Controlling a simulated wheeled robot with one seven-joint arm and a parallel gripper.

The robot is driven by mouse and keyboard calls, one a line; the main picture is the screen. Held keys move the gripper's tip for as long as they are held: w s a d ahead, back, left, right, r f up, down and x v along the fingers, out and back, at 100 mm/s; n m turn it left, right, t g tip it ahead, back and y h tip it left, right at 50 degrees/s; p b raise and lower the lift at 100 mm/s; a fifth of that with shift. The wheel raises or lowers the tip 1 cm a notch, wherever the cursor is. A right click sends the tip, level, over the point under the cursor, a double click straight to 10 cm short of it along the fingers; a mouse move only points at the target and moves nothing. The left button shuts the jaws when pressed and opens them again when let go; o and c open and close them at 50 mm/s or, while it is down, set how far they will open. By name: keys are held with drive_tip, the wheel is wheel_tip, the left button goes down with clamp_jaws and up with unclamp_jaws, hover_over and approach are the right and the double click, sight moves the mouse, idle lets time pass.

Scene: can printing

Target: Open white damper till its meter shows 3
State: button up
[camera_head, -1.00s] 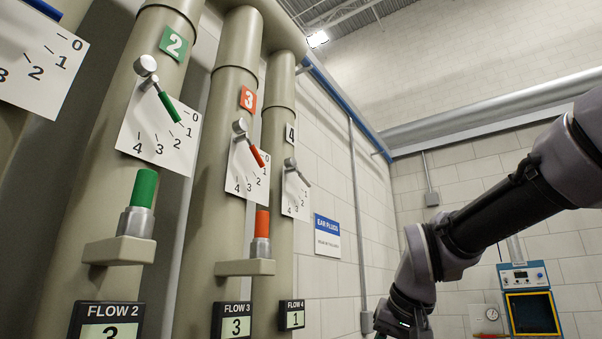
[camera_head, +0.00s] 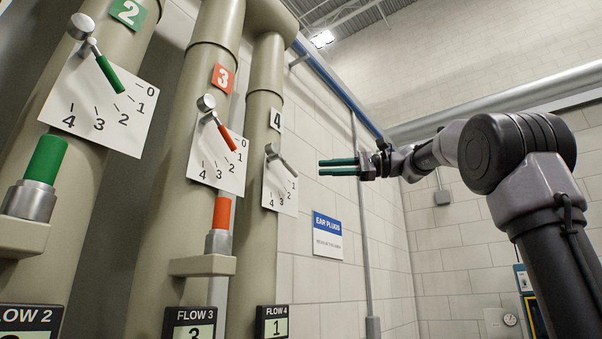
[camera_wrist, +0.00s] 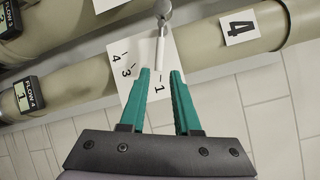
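The white damper lever (camera_head: 288,167) sits on pipe 4 (camera_head: 258,210), its round knob at the upper left of a white dial plate marked 0 to 4. It slopes down to the right near the 1 mark. The FLOW 4 meter (camera_head: 275,325) reads 1. My gripper (camera_head: 320,168) has green fingers, spread with a gap, and points left toward the lever, apart from it in the head view. In the wrist view, the white lever (camera_wrist: 160,50) lines up with the gap between the fingertips of my gripper (camera_wrist: 161,72); I cannot tell any contact.
Pipe 3 has an orange lever (camera_head: 227,138), an orange-topped fitting (camera_head: 222,212) on a ledge, and a FLOW 3 meter (camera_head: 190,325) reading 3. Pipe 2 has a green lever (camera_head: 110,74). An ear plugs sign (camera_head: 327,237) hangs on the wall. Free air lies right of pipe 4.

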sight(294, 170)
drive_tip(key=a, duration=0.3)
drive_tip(key=w+a, duration=0.1)
drive_tip(key=a, duration=0.6)
drive_tip(key=shift+w+a, duration=0.2)
drive_tip(key=shift+a, duration=0.05)
clamp_jaws()
drive_tip(key=shift+f, duration=0.1)
idle(0.9)
